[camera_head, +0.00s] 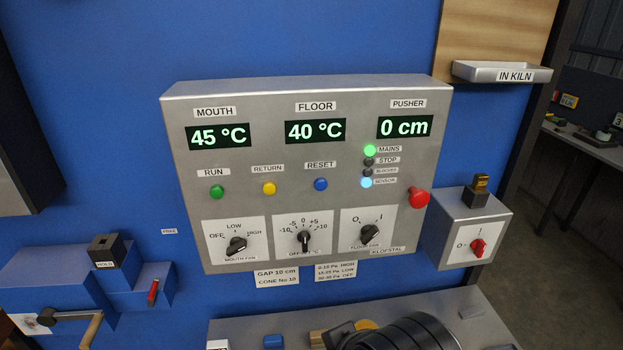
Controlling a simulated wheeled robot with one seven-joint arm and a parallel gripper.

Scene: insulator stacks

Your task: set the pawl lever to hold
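A small red lever (153,291), which looks like the pawl lever, is on the front of a blue housing (55,275) at the lower left. It stands nearly upright, its top leaning slightly right. A HOLD label (105,265) is to its upper left, below a black block (105,248). A FREE label (169,231) is on the blue wall above and slightly right of the lever. I cannot tell for certain which setting the lever is at.
A crank with a wooden handle (92,330) is left of the lever. A grey control panel (300,250) with displays and knobs is to the right. A small box with a red switch (477,248) is further right. A dark ribbed object (410,334) is at the bottom edge.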

